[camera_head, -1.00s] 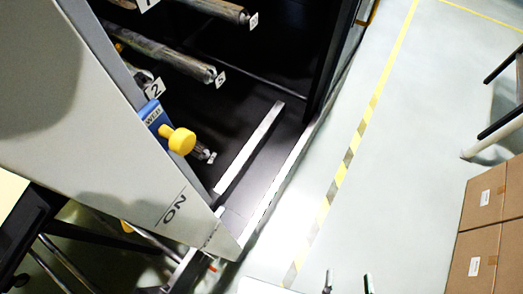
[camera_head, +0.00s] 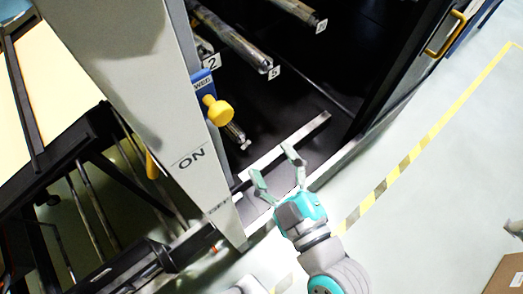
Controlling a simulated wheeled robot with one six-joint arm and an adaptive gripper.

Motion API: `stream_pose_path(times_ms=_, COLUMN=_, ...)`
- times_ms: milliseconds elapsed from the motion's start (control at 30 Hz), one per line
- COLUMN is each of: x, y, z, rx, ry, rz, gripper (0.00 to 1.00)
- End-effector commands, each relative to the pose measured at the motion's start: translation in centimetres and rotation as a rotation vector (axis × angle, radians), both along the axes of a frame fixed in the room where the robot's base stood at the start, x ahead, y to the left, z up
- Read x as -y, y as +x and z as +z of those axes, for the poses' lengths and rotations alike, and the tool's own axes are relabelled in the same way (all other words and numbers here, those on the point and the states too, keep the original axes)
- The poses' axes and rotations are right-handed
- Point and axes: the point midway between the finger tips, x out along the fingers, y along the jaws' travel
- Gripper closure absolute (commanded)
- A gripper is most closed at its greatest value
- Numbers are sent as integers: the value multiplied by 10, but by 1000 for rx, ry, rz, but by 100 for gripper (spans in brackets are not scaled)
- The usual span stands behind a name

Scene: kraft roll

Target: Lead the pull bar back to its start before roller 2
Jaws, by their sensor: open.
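My gripper (camera_head: 272,160) is open and empty, its fingers apart at the opening of the machine. A pale straight bar (camera_head: 312,128) runs slantwise low in the dark opening, behind the fingertips in the picture; it may be the pull bar, but I cannot tell. I cannot see whether the fingers touch it. The number plate 2 (camera_head: 211,62) shows beside the grey side panel (camera_head: 150,95), which hides most of roller 2. Roller 5 (camera_head: 235,45) reaches out further right, with its plate 5 (camera_head: 274,72) at its end.
A yellow knob (camera_head: 219,112) on a blue block sticks out from the panel edge. A yellow handle (camera_head: 446,34) is on the dark frame at right. A black-framed table (camera_head: 75,140) stands left. A cardboard box (camera_head: 508,278) is bottom right.

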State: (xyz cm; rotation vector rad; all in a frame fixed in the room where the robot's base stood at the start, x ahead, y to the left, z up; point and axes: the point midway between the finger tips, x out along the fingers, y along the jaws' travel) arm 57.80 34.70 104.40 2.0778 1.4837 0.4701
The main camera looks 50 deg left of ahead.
Motion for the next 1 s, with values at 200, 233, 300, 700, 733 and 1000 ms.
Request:
stream_pose_path(times_ms=200, x=-28, y=-22, z=29, rx=120, ry=-6, rz=139, gripper=27)
stream_pose_path(times_ms=233, x=-30, y=-23, z=30, rx=126, ry=-6, rz=147, gripper=27)
stream_pose_path(times_ms=300, x=-33, y=-24, z=32, rx=134, ry=-7, rz=156, gripper=27)
stream_pose_path(times_ms=700, x=-75, y=-17, z=32, rx=134, ry=-6, rz=157, gripper=27)
stream_pose_path(times_ms=733, x=-78, y=-16, z=32, rx=133, ry=-7, rz=156, gripper=27)
stream_pose_path(times_ms=1000, x=-111, y=-10, z=32, rx=133, ry=-7, rz=155, gripper=27)
